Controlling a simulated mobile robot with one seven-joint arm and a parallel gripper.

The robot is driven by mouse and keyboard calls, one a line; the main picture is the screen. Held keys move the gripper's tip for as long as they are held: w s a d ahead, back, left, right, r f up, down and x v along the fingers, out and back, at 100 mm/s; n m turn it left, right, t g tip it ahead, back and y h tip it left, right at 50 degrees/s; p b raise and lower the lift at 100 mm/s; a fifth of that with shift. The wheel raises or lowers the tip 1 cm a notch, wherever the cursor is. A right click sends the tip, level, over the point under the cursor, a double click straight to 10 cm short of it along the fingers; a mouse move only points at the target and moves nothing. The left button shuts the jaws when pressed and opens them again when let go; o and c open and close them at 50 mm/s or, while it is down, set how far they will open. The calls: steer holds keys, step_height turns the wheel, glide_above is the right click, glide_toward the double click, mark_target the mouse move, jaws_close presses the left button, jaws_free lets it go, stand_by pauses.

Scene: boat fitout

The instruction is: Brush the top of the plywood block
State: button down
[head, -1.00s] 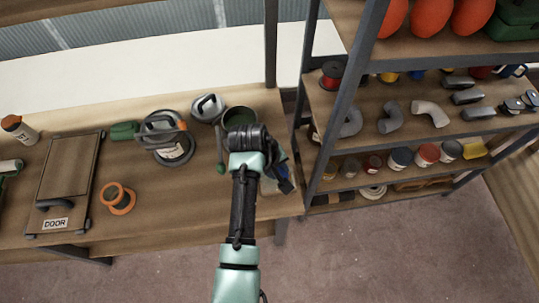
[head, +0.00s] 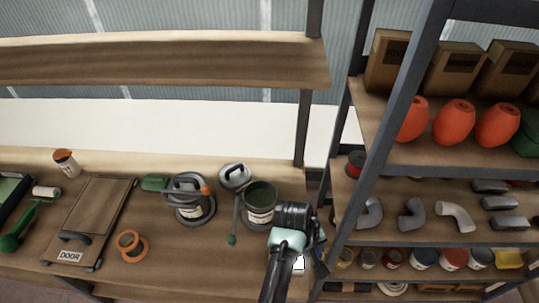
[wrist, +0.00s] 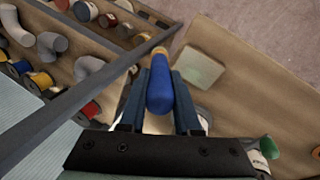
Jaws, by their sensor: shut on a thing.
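My gripper (wrist: 157,80) is shut on a blue-handled tool (wrist: 160,92), which looks like the brush. A tan band shows at its far end, and its bristles cannot be made out. A pale, square, flat-topped block (wrist: 198,68) lies on the bench just beyond and right of the tool in the wrist view. It looks like the plywood block. The tool appears apart from the block, but the height between them cannot be judged. In the head view my wrist hides most of my gripper, the tool and the block.
A dark green open can (head: 260,204) stands on the bench close left of my wrist. A sander-like tool (head: 190,198), an orange ring (head: 131,245) and a door panel (head: 88,220) lie further left. A loaded shelf rack (head: 440,165) stands close on the right.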

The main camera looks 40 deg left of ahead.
steer(key=shift+a+r+p, duration=0.1)
steer(key=shift+r+p, duration=0.25)
steer(key=shift+r, duration=0.4)
steer(key=shift+r+p, duration=1.6)
steer(key=shift+r, duration=0.2)
